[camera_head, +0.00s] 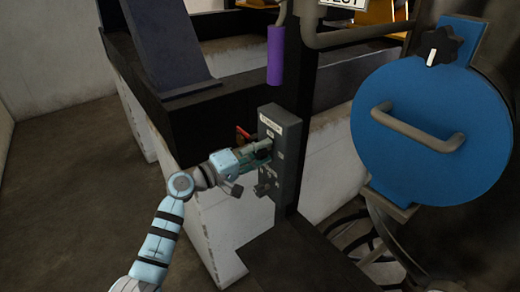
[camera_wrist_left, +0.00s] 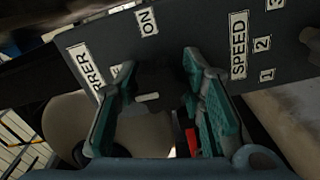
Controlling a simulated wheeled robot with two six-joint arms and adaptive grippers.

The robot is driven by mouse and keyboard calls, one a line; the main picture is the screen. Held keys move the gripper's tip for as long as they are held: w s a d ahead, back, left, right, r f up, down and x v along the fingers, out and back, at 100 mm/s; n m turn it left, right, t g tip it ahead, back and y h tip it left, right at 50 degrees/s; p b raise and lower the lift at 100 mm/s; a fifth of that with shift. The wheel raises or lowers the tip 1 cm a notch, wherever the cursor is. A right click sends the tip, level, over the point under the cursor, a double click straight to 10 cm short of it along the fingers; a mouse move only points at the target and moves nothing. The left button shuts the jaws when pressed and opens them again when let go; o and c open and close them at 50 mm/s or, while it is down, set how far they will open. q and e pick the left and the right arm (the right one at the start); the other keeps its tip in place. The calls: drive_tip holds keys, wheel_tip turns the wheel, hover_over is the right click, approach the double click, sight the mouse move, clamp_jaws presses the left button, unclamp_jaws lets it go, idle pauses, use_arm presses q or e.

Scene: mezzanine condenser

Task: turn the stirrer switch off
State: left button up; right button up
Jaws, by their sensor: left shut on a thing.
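The grey control box (camera_head: 290,130) is fixed to a dark post in the head view, with a white label at its top. In the left wrist view its panel (camera_wrist_left: 190,35) shows a partly hidden label ending in "RRER", an "ON" label and a "SPEED" label with numbers. My left gripper (camera_head: 262,147) is at the upper part of the box. In the wrist view its two green fingers (camera_wrist_left: 160,80) are shut on the dark stirrer switch (camera_wrist_left: 148,97), which has a white mark. Another label is mostly hidden behind a finger. My right gripper is not in view.
A dark knob (camera_head: 266,182) sits lower on the box. A blue round door (camera_head: 430,110) with a grey handle and a black star knob stands to the right. A purple grip (camera_head: 275,55) hangs above the box. Open floor (camera_head: 70,170) lies to the left.

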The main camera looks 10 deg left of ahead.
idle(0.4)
use_arm(q)
drive_tip(key=o, duration=1.2)
drive_tip(key=shift+c, duration=0.2)
drive_tip(key=shift+a, duration=0.1)
drive_tip(key=v, duration=1.2)
